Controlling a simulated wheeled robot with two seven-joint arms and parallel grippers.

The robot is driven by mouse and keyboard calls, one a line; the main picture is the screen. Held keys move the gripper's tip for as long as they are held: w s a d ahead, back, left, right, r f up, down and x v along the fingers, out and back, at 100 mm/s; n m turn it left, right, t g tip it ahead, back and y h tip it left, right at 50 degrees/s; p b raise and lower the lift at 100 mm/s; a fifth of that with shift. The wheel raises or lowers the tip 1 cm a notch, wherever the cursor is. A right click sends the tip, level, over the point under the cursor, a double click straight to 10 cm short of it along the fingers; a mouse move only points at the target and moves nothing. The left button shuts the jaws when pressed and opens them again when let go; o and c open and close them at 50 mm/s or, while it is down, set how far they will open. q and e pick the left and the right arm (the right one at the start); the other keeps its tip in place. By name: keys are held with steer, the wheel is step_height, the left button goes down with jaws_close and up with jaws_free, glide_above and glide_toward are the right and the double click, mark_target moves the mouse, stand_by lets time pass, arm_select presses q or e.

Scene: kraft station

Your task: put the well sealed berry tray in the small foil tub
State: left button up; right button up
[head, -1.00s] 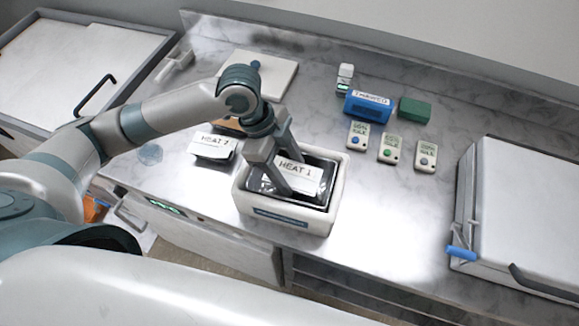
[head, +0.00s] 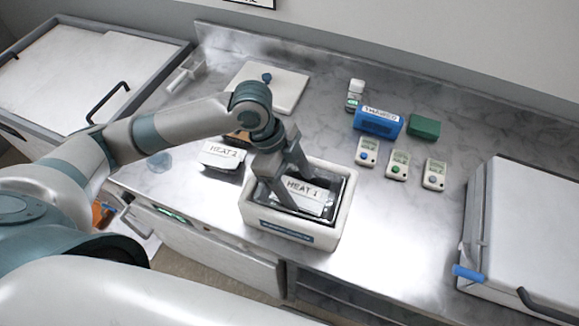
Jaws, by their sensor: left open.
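A white tub (head: 332,232) with a blue label strip on its front stands at the counter's front edge. In it lies a dark, shiny tray or liner (head: 262,193) with a white "HEAT 1" card (head: 312,197) on top. My left gripper (head: 299,188) reaches down into the tub, open, with its fingers at the "HEAT 1" card. A second pack with a "HEAT 2" card (head: 222,155) lies on the counter to the left, partly behind my arm. I cannot tell which pack holds berries or how well either is sealed. My right gripper is not in view.
Small meters with coloured buttons (head: 398,165), a blue labelled box (head: 378,122) and a green block (head: 424,126) stand at the back right. A white board (head: 290,88) lies behind my arm. A large white lidded unit (head: 530,220) fills the right. Counter between is clear.

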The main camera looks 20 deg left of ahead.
arm_select(q)
steer(key=shift+r, duration=0.35)
steer(key=b+v, duration=0.3)
steer(key=v, duration=0.9)
steer(key=shift+r, duration=0.2)
